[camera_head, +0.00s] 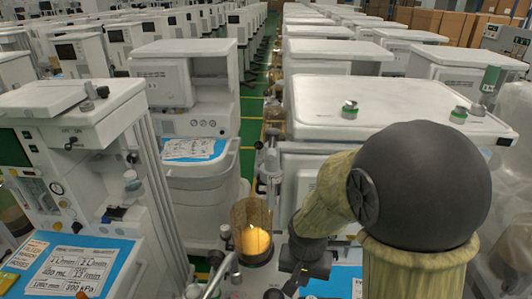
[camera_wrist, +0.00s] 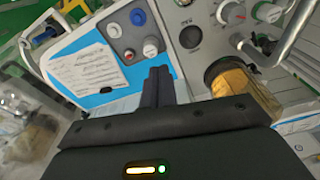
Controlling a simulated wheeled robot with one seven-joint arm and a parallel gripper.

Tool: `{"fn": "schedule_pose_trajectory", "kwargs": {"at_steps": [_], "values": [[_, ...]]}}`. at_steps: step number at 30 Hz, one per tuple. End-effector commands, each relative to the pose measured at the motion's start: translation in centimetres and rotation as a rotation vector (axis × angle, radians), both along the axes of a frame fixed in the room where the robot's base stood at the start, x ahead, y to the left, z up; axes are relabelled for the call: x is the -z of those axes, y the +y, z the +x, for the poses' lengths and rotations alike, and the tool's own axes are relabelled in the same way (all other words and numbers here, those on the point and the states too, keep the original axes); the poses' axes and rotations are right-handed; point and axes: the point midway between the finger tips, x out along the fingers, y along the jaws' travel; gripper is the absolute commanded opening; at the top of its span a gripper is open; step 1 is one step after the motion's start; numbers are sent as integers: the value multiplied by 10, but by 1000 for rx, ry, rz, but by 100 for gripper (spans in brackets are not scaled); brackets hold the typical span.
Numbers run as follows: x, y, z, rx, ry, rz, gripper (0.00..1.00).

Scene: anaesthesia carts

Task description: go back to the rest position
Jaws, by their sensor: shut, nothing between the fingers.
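My gripper (camera_wrist: 158,72) is shut and empty in the wrist view, its two dark fingers side by side. It hangs above a blue work surface (camera_wrist: 98,100) that has a printed sheet (camera_wrist: 88,68) on it. In the head view my arm comes in from the lower right and bends down toward the cart at the bottom middle. The fingertips are hard to make out there.
A clear canister with yellow content (camera_head: 255,240) stands close left of my arm; it also shows in the wrist view (camera_wrist: 240,82). A metal rail (camera_wrist: 275,38) and knobs (camera_wrist: 150,47) are near the fingers. White carts (camera_head: 395,105) crowd both sides of a narrow green aisle (camera_head: 254,110).

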Motion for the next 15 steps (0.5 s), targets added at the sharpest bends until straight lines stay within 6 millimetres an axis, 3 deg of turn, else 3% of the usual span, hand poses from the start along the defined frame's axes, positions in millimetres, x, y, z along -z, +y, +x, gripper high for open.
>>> {"fn": "schedule_pose_trajectory", "kwargs": {"at_steps": [3,9,15], "values": [[-14,-25,-10,-70,-39,19,0],[-30,-56,-29,-198,-105,9,0],[-34,-66,-36,-254,-127,-7,0]]}}
